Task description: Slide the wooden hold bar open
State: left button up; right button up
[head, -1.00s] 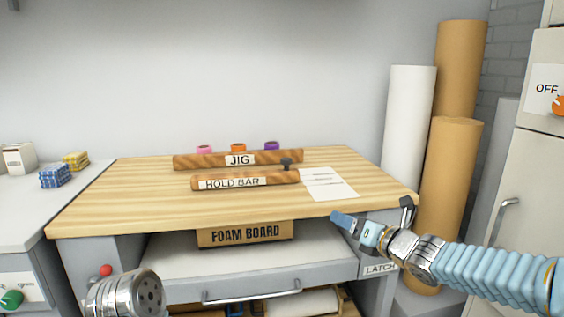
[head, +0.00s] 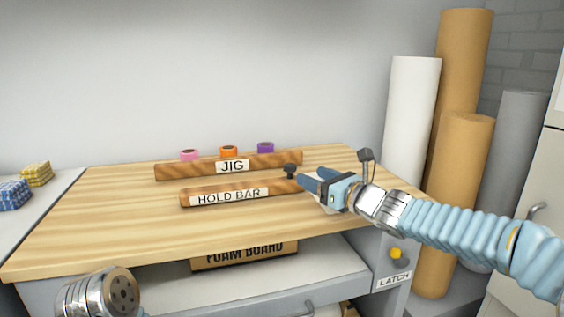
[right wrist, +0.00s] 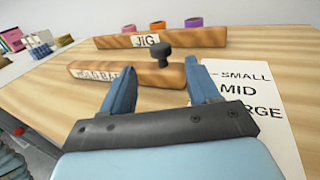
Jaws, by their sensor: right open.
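The wooden hold bar (head: 228,195) lies on the bench in front of the longer jig bar (head: 205,167), with a gap between them. A dark knob (head: 290,170) stands up at the hold bar's right end. In the right wrist view the knob (right wrist: 158,54) shows just beyond my fingertips, and the hold bar (right wrist: 150,75) runs off to the left. My right gripper (head: 306,179) is open, close to the right of the knob; in the right wrist view its fingers (right wrist: 155,75) are apart with nothing between them. My left gripper does not show; only a metal arm part is at lower left.
A printed sheet (right wrist: 235,95) reading small and mid lies right of the hold bar. Pink, orange and purple rolls (head: 229,151) stand behind the jig bar. A foam board box (head: 240,255) sits below the wooden bench top (head: 90,230). Tall rolls (head: 410,120) stand at right.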

jog(key=p+x, duration=0.3)
jog(key=x, duration=0.7)
jog(key=shift+w+a+r, duration=0.1)
jog(key=shift+a, duration=0.15)
jog(key=shift+w+a, duration=0.3)
jog(key=shift+w, duration=0.1)
grip_shut()
